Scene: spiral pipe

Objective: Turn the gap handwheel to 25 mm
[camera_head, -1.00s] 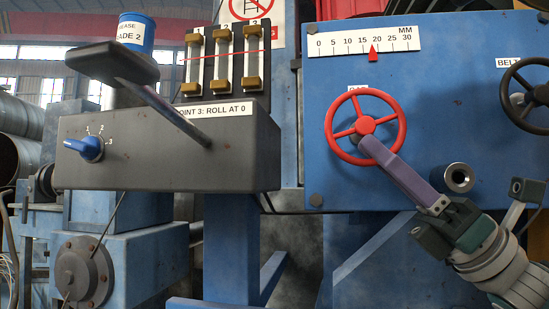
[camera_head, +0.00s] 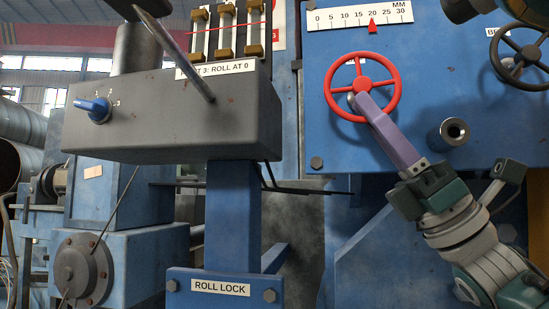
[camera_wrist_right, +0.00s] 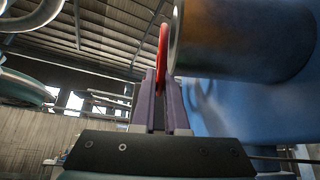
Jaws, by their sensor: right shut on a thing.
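The red gap handwheel (camera_head: 398,85) is on the blue machine panel at the right in the head view. Above it, a white MM scale (camera_head: 333,18) runs from 0 to 30, and its red pointer (camera_head: 372,26) stands at about 20. My right gripper (camera_head: 358,101) reaches in from the lower right, its purple fingers over the lower part of the wheel. In the right wrist view the fingers (camera_wrist_right: 161,85) are shut on the red rim (camera_wrist_right: 163,45), one on each side. The fingers hide part of the lower wheel. My left gripper is not in view.
A dark handwheel (camera_head: 518,77) is at the right edge. A short round stub (camera_head: 453,132) sticks out of the panel close to my right gripper. A grey box with a blue knob (camera_head: 97,108) and a slanted rod (camera_head: 178,55) is on the left. A ROLL LOCK plate (camera_head: 224,308) is below.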

